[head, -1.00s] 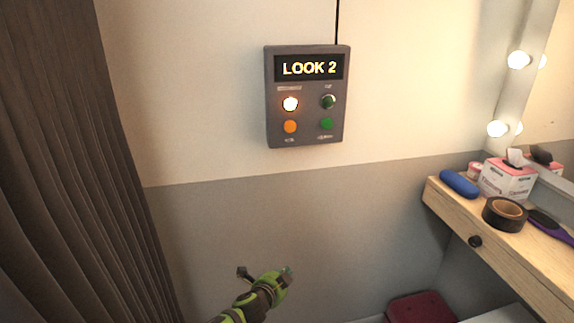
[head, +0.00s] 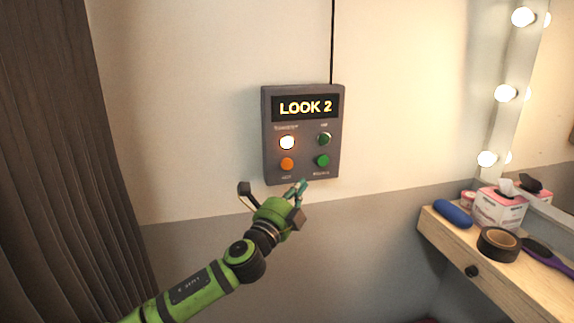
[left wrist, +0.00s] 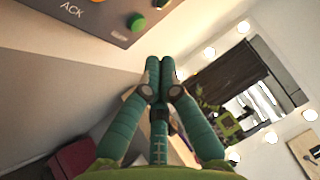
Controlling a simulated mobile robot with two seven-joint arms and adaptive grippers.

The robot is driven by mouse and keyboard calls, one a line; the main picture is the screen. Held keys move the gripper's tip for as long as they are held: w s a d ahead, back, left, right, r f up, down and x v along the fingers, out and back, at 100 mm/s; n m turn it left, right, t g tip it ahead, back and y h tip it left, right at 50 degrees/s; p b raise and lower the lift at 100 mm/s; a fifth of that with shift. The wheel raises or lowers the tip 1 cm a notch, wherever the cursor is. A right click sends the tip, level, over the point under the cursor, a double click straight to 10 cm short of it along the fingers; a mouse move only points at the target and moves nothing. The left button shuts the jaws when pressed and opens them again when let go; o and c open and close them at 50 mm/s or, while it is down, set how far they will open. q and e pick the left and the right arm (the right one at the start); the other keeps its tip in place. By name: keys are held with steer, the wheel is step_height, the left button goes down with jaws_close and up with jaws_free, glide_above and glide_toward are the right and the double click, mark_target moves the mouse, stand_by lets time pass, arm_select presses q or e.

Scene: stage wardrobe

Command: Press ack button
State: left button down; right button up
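The control box (head: 303,175) hangs on the wall with a display reading "LOOK 2". It has a glowing white button (head: 287,143) at upper left, a dark green knob (head: 324,139) at upper right, an orange button (head: 287,164) at lower left and a green button (head: 322,161) at lower right. In the left wrist view, the "ACK" label (left wrist: 72,10) is beside the orange button (left wrist: 98,3), which is cut by the top edge. My left gripper (head: 302,184) is shut and empty, just below the box's lower edge; its teal fingertips (left wrist: 160,75) meet. My right gripper is out of view.
A wooden shelf (head: 500,275) at right holds a blue case (head: 453,213), tissue box (head: 499,208), black tape roll (head: 498,244) and purple brush (head: 547,254). A lit mirror stands behind it. A dark curtain (head: 60,160) hangs at left. The wall around the box is clear.

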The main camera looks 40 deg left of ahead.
mark_target(287, 164)
arm_select(q)
steer(key=shift+w, duration=0.1)
steer(key=shift+w+a+b, duration=0.5)
steer(key=shift+w+a, duration=0.9)
steer(key=shift+a, duration=0.3)
steer(key=shift+w+a+b, duration=0.5)
steer(key=shift+w+a, duration=0.9)
steer(key=shift+a, duration=0.3)
steer(key=shift+w+a, duration=0.3)
steer(key=shift+w+a, duration=0.2)
steer(key=shift+a, duration=0.1)
steer(key=shift+s+d, duration=0.55)
steer(key=shift+d, duration=0.05)
steer(key=shift+d, duration=0.1)
